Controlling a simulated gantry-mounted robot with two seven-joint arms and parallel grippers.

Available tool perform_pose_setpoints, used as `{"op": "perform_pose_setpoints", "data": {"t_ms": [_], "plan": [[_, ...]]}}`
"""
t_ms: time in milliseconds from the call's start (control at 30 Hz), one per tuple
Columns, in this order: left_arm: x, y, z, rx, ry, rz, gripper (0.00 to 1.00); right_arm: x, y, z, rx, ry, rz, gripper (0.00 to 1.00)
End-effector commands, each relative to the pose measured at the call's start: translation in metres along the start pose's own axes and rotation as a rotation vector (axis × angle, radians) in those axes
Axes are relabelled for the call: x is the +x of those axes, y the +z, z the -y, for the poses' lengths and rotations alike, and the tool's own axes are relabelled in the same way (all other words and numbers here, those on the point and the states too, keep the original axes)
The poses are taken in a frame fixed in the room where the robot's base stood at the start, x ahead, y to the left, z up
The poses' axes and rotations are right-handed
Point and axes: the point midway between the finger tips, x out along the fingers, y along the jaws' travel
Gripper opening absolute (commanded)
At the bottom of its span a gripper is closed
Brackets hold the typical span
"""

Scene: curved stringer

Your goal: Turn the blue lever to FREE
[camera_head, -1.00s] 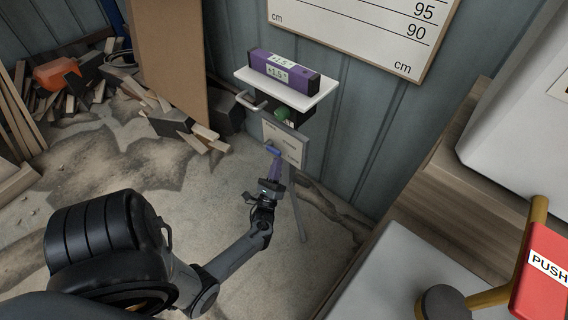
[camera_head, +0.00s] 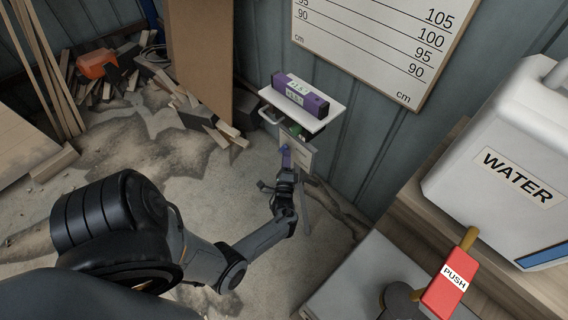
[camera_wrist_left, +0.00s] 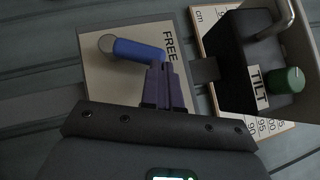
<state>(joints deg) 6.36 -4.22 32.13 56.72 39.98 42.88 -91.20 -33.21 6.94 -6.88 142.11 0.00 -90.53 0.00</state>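The blue lever (camera_wrist_left: 138,49) shows in the left wrist view on a pale panel (camera_wrist_left: 110,80), with a round silver pivot (camera_wrist_left: 107,43) at its left end. It lies nearly level in that picture, its free end toward the word FREE (camera_wrist_left: 170,45). My left gripper (camera_wrist_left: 160,64) has purple fingers side by side, with no clear gap between them. Their tips are at the lever's free end; I cannot tell whether they touch it. In the head view the left gripper (camera_head: 286,152) is in front of the panel and mostly hides the lever. My right gripper is not in view.
A green knob (camera_wrist_left: 287,80) by a TILT label is right of the panel. Above it, a purple level (camera_head: 300,94) lies on a white platform (camera_head: 322,118). A water container (camera_head: 500,150) and a red PUSH handle (camera_head: 450,283) stand right. Wood scraps (camera_head: 190,110) lie left.

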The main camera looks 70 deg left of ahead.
Motion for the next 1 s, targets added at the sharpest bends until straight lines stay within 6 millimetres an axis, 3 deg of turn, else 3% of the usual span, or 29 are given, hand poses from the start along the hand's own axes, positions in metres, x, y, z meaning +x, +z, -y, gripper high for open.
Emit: {"op": "perform_pose_setpoints", "data": {"t_ms": [33, 100, 400, 633, 1000], "plan": [[0.005, 0.005, 0.012, -0.029, 0.031, 0.0, 0.0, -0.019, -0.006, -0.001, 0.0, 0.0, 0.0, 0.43], [0.008, 0.007, 0.013, -0.072, 0.074, 0.0, 0.0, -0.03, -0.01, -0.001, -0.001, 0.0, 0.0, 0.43], [0.017, 0.017, 0.015, -0.214, 0.214, 0.0, 0.0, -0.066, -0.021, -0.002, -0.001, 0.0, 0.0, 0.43], [0.021, 0.019, 0.013, -0.271, 0.271, -0.001, 0.0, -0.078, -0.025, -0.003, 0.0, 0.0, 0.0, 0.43], [0.021, 0.02, 0.011, -0.29, 0.288, -0.002, 0.0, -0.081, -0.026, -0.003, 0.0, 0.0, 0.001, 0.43]]}}
